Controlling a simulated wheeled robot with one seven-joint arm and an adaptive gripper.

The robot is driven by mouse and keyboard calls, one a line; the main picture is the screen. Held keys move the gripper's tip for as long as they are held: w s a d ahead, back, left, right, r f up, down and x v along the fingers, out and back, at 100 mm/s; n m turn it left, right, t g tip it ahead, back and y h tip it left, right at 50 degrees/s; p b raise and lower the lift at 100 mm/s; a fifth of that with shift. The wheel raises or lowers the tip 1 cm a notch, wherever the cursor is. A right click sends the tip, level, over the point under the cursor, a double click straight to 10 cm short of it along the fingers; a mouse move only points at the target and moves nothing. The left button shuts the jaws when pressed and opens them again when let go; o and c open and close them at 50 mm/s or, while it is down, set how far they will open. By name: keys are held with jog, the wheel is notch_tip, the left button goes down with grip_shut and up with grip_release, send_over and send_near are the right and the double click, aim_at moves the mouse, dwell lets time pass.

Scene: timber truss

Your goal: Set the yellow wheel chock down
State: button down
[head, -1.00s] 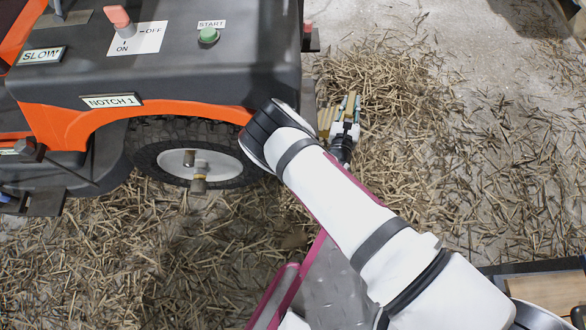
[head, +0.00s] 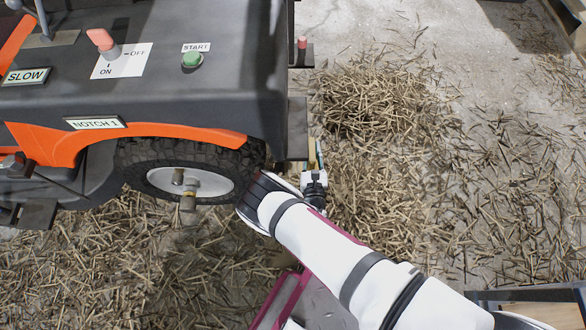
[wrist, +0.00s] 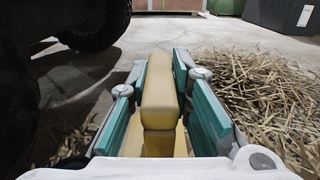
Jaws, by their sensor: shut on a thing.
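The yellow wheel chock (wrist: 160,98) is between the teal pads of my gripper (wrist: 160,70) in the wrist view, and the gripper is shut on it. In the head view only a small strip of the chock (head: 311,153) shows. My gripper (head: 315,165) is beside the right end of the orange and black machine (head: 190,75), right of its wheel (head: 190,180). The chock's underside is hidden, so I cannot tell whether it touches the floor.
Loose straw (head: 385,105) covers much of the floor, with barer concrete (head: 350,35) at the top. A dark tyre (wrist: 90,22) stands ahead on the left in the wrist view. A timber piece (head: 540,312) shows at the lower right.

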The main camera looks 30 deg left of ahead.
send_over(293, 170)
jog(key=v, duration=0.3)
jog(key=shift+a+f+b, duration=0.1)
jog(key=shift+f+b, duration=1.3)
jog(key=shift+f, duration=0.7)
jog(key=c, duration=1.4)
grip_release()
jog(key=shift+f, duration=0.15)
jog(key=shift+c, duration=0.2)
